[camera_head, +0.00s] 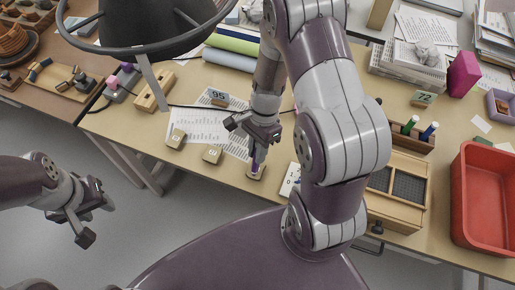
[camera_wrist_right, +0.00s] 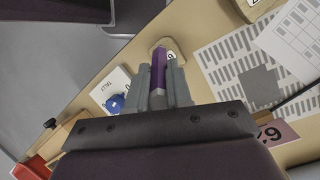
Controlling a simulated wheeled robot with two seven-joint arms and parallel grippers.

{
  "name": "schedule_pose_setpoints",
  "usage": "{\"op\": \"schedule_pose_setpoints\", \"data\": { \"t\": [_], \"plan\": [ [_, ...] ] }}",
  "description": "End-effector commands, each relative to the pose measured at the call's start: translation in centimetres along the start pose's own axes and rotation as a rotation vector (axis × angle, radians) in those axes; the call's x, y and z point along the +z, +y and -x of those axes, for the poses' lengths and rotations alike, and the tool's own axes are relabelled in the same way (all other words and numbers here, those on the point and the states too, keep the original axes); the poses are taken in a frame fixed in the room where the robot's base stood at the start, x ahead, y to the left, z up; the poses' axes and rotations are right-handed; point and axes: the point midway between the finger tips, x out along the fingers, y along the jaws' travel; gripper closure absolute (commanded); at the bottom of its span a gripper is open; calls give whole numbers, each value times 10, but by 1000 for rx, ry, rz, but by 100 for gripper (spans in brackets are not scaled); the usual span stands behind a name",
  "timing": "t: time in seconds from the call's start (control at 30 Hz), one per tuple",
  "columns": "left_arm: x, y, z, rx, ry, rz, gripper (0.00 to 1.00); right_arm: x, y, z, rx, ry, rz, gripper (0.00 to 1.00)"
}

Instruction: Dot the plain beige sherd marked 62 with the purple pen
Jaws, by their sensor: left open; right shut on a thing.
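My right gripper (camera_head: 262,136) is shut on the purple pen (camera_head: 256,159), which points down at a plain beige sherd (camera_head: 256,174) near the table's front edge. In the right wrist view the pen (camera_wrist_right: 158,66) lies between the grey fingers, its far end over the sherd (camera_wrist_right: 161,44). The pen partly covers the sherd's white number label, so I cannot read the number. I cannot tell whether the tip touches the surface. Two other labelled beige sherds (camera_head: 175,138) (camera_head: 212,155) lie to the left. My left gripper (camera_head: 95,218) is open and empty, off the table's front left.
A printed sheet (camera_head: 203,126) lies behind the sherds. A white card (camera_head: 290,180) with a blue object is just right of the pen. A pen holder (camera_head: 408,138), a wooden tray (camera_head: 397,190) and a red bin (camera_head: 485,200) stand further right. My right arm hides some of the middle.

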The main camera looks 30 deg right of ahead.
Motion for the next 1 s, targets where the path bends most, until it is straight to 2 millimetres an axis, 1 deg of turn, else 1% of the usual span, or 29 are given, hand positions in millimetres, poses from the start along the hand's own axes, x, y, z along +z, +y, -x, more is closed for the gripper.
{"op": "schedule_pose_setpoints", "data": {
  "t": [0.37,1.0],
  "plan": [
    [0,0,-1,0,0,0,57,0,0,-1,0,0,0,100],
    [0,0,4,0,0,0,57,-1,0,-2,0,1,0,100]
  ]
}}
